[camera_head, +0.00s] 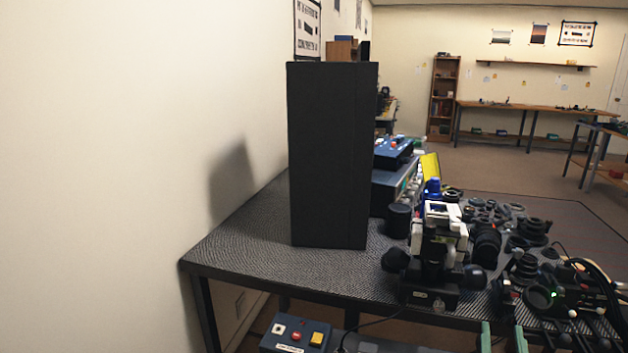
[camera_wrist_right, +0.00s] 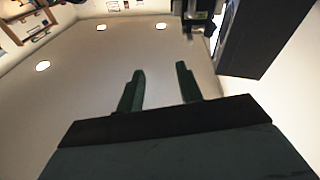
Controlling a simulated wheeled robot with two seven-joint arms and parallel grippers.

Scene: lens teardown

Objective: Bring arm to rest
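My right gripper (camera_head: 502,327) shows at the bottom edge of the head view, with two green fingers pointing up in front of the table. The right wrist view also shows my right gripper (camera_wrist_right: 160,68), its fingers clearly apart with nothing between them. The rest of my right arm is cut off by the frame in the head view. My left gripper is in neither view.
A tall black box (camera_head: 328,160) stands on the dark textured table (camera_head: 240,245). Right of it are a microscope-like device (camera_head: 437,250), a blue instrument (camera_head: 393,150) and several lens parts. A button box (camera_head: 295,335) sits low in front. The table's left end is clear.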

